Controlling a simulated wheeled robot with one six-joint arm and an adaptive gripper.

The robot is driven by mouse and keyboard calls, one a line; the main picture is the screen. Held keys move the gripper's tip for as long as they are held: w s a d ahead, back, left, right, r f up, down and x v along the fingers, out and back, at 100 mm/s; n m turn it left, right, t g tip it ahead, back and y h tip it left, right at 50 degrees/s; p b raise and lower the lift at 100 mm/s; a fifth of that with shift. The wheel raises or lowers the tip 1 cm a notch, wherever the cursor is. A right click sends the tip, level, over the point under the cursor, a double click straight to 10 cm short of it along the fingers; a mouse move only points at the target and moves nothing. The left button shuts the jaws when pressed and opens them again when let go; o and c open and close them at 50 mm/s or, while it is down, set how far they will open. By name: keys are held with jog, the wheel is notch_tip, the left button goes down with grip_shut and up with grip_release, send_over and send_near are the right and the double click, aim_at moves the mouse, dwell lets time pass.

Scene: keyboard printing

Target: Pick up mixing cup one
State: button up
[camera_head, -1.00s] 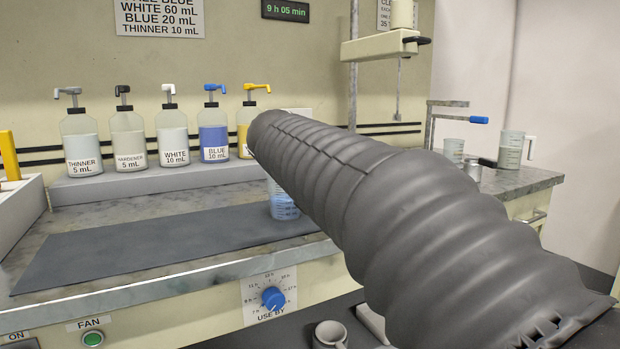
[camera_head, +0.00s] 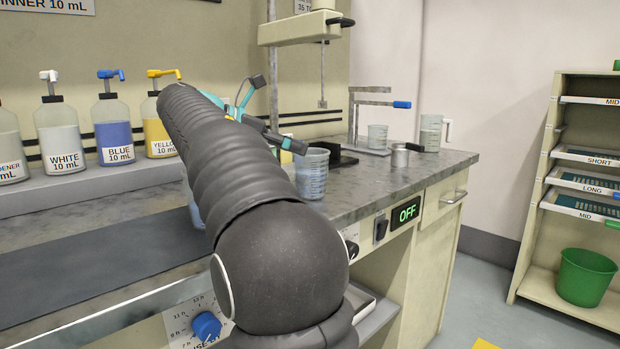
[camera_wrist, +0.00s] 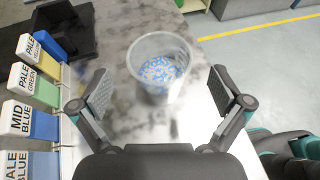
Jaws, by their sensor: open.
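A clear mixing cup (camera_head: 312,174) with blue markings stands upright on the grey marbled worktop, right of my arm. It also shows in the wrist view (camera_wrist: 161,66), between and slightly ahead of the fingertips, with a finger on each side and gaps to both. No label naming it as cup one is readable. My gripper (camera_wrist: 160,90) is open and empty. In the head view my gripper (camera_head: 280,137) is beside the cup's upper left, partly hidden by my arm. Another clear bluish cup (camera_head: 195,212) is mostly hidden behind my arm.
Labelled pump bottles (camera_head: 115,132) stand on a ledge at left. A black stand (camera_head: 338,157) is behind the cup. Labelled colour blocks (camera_wrist: 30,118) line the left of the wrist view. Floor lies beyond the bench's right edge.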

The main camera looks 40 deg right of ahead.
aim_at(320, 157)
jog(key=shift+f+b+x, duration=0.15)
jog(key=shift+b+x, duration=0.25)
jog(key=shift+x, duration=1.6)
jog(key=shift+f+b+x, duration=0.15)
jog(key=shift+b+x, duration=0.2)
jog(key=shift+x, duration=1.65)
jog(key=shift+a, duration=0.1)
jog(key=c, duration=1.2)
